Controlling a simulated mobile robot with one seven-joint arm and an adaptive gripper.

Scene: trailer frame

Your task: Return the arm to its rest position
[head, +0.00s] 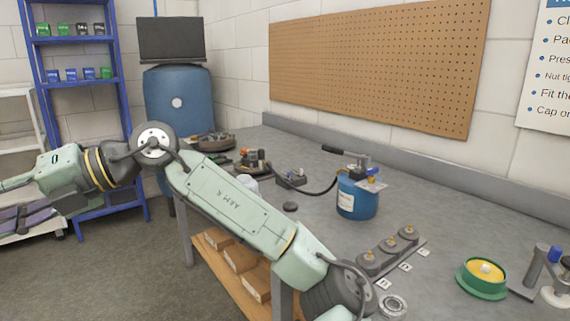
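My arm (235,208), pale green with dark joints, crosses the view from the bottom middle up to a round dark joint (155,141) at the left. From there it runs left past a yellow-ringed joint and leaves the picture at the left edge. Its end is outside the frame, so my gripper is not in view. I cannot tell whether it holds anything.
Behind my arm is a grey workbench (285,228) with a blue canister (357,197), a block with several brass-topped knobs (390,250) and a green-and-yellow round part (482,277). Blue shelving (85,85) and a blue drum (178,100) stand at the left. Open floor lies below.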

